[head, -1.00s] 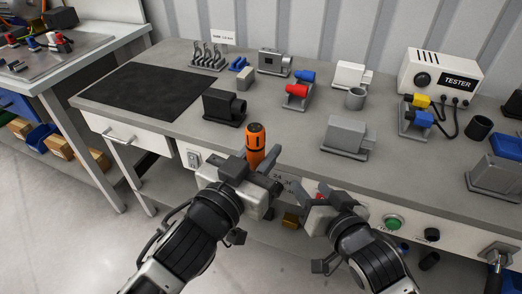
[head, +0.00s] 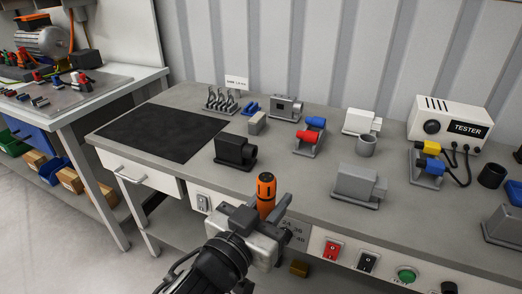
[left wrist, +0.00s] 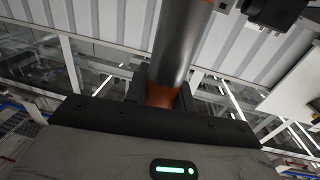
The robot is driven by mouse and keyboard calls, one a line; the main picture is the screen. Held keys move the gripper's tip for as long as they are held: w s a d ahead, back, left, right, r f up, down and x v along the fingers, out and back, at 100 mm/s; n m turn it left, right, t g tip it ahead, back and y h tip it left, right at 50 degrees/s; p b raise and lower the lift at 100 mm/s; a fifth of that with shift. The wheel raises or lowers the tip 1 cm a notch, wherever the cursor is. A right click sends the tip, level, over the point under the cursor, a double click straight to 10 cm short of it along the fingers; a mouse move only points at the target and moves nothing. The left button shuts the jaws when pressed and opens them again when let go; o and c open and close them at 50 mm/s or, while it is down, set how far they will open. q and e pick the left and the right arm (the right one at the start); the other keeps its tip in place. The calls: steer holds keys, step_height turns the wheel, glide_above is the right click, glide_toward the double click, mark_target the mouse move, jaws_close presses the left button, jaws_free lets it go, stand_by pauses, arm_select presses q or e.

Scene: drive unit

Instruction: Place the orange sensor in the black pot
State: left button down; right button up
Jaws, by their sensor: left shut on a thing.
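The orange sensor (head: 266,192) is an upright orange cylinder with dark markings. My left gripper (head: 263,217) is shut on its lower part and holds it at the front edge of the bench. In the left wrist view the sensor (left wrist: 174,45) rises between the fingers, dark grey above and orange at its base. The black pot (head: 492,175) is a dark open cylinder standing on the bench at the far right, well away from the gripper. Its inside is too dark to make out. My right gripper is out of view.
The grey bench (head: 310,205) holds a black block (head: 235,151), a grey block (head: 357,185), a grey pot (head: 366,146), a red and blue connector stand (head: 310,138) and a tester (head: 450,125) with cables. A black mat (head: 160,133) is clear.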

arm_select(q)
steer(key=s+a+f+n+t+y, duration=0.1)
steer(key=a+y, duration=0.4)
steer(key=a, duration=0.7)
steer(key=s+a+f+n+t+y, duration=0.2)
steer(key=a+n+y, duration=0.3)
steer(key=a, duration=0.6)
steer(key=shift+a+f+n+y, duration=0.3)
steer(key=shift+a+f+n, duration=0.05)
steer(key=shift+f+n, duration=0.3)
